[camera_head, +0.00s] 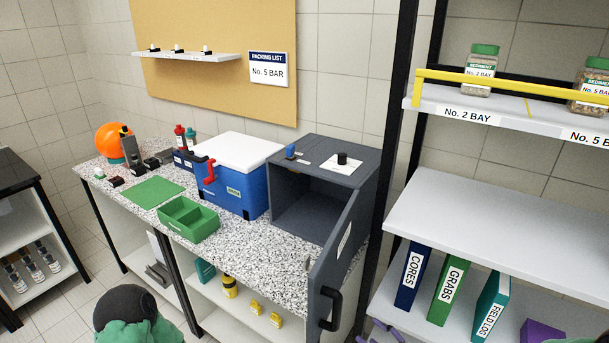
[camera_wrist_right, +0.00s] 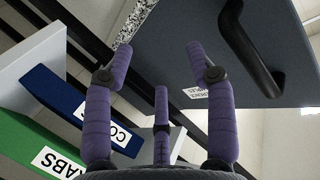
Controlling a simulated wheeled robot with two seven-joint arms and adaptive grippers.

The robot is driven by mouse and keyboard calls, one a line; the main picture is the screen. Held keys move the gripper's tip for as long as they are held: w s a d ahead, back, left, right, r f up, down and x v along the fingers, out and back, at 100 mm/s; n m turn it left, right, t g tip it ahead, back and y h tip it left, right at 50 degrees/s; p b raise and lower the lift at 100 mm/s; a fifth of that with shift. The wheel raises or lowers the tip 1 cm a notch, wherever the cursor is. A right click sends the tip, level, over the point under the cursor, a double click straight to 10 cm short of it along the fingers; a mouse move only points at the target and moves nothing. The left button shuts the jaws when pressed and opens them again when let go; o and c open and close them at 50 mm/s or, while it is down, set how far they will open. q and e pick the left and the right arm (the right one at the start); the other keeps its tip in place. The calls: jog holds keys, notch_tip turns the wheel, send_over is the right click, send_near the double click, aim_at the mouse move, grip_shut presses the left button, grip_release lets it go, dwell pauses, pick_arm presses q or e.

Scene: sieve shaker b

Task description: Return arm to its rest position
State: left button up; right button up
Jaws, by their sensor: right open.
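My right gripper (camera_head: 382,332) shows at the bottom edge of the head view as purple fingers, low in front of the shelf unit, right of the open cabinet door. In the right wrist view, its three purple fingers (camera_wrist_right: 160,68) are spread open with nothing between them. The grey door (camera_head: 338,245) of the grey cabinet (camera_head: 320,180) stands open; its black handle (camera_head: 331,308) also shows in the wrist view (camera_wrist_right: 250,50), apart from the fingers. My left gripper is out of view; a dark and green part of my own body shows at bottom left.
The speckled bench (camera_head: 262,250) holds a green tray (camera_head: 188,219), a blue cooler (camera_head: 240,185) with white lid, a green mat (camera_head: 151,192) and an orange ball (camera_head: 110,139). Binders (camera_head: 448,290) stand on the right shelf unit, close to my right gripper. Jars (camera_head: 482,70) stand above.

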jog(key=s+a+f+m+g+h, duration=0.2)
jog(key=s+a+f+m+g, duration=0.15)
jog(key=f, duration=0.75)
jog(key=s+a+f+m+g+h, duration=0.2)
jog(key=s+f+g, duration=0.2)
jog(key=f, duration=0.7)
jog(key=s+a+f+g, duration=0.2)
jog(key=s+f+g, duration=0.2)
jog(key=s, duration=0.5)
jog(key=shift+s+a+f+m+h, duration=0.25)
jog(key=shift+s+f+m+h, duration=0.15)
jog(key=shift+f, duration=0.55)
